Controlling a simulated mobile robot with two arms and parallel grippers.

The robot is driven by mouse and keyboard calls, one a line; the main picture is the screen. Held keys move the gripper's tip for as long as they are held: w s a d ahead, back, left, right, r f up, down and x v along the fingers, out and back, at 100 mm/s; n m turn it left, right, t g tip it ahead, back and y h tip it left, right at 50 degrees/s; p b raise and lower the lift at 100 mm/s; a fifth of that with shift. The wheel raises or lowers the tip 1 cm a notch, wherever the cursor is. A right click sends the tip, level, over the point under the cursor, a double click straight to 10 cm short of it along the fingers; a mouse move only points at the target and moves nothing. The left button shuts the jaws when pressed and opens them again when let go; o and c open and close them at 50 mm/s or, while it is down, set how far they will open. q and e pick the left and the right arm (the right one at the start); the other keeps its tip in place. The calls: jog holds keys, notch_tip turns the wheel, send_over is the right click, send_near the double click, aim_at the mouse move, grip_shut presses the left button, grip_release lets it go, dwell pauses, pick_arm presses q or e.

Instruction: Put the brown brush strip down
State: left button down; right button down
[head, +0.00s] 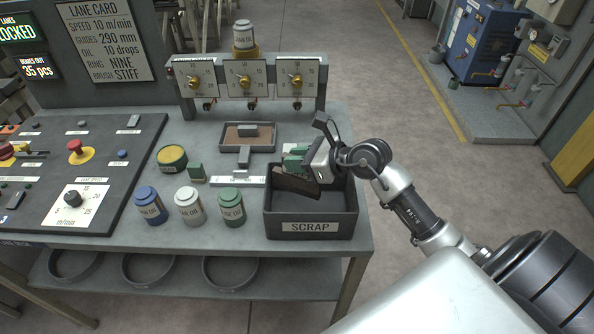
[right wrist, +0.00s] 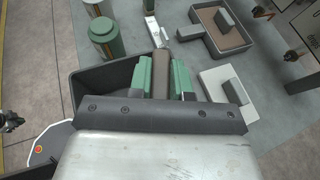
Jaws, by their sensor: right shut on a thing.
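The brown brush strip (head: 296,187) is held over the dark scrap bin (head: 311,226) in the head view, tilted, its far end toward the left wall. In the right wrist view the brush strip (right wrist: 161,62) stands between two green fingers. My right gripper (head: 295,163) is shut on it; the gripper also fills the middle of the right wrist view (right wrist: 162,78). The scrap bin (right wrist: 92,78) shows under the gripper there. Whether the strip touches the bin is hard to tell. My left gripper is not in view.
Left of the bin stand green (head: 232,207), white (head: 188,205) and blue (head: 150,205) oil cans. Behind is a brown-lined tray (head: 226,147) with a grey block. A white-labelled grey piece (head: 237,181) lies before it. Dials on a panel (head: 245,79) stand at the back.

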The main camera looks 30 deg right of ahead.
aim_at(295, 175)
notch_tip(295, 175, down, 4)
jog(key=shift+r, duration=0.1)
jog(key=shift+f, duration=0.45)
jog(key=shift+f, duration=0.1)
jog(key=c, duration=1.1)
grip_release()
jog(key=shift+o, duration=0.2)
